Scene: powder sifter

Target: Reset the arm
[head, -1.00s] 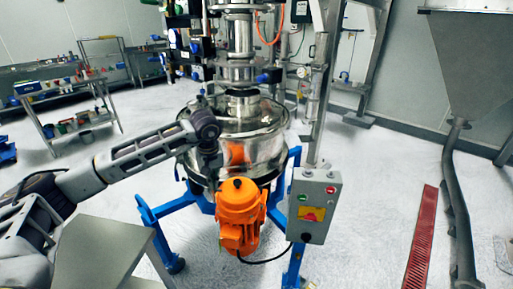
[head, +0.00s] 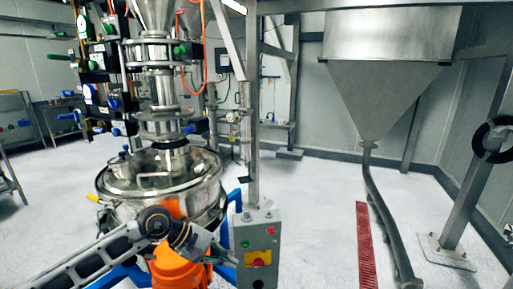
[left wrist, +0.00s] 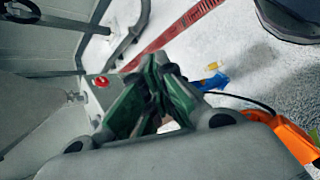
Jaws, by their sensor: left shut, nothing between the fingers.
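My left arm reaches in from the lower left in the head view. My left gripper (head: 230,256) is just left of the grey control box (head: 252,277), and in the picture it overlaps the orange motor (head: 178,268). The left wrist view shows its green-padded fingers (left wrist: 160,75) shut with nothing between them, in front of the control box (left wrist: 104,97). Whether they touch the box I cannot tell. The box carries a green button (head: 245,244), a red button (head: 271,231) and a red-yellow switch (head: 258,259). My right gripper is not in view.
The steel sifter (head: 160,178) stands at the left on a blue frame (head: 237,198), with a metal post (head: 251,130) beside it. A grey hopper (head: 385,90) with a pipe is at the right. A red floor grate (head: 366,245) lies in the open white floor.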

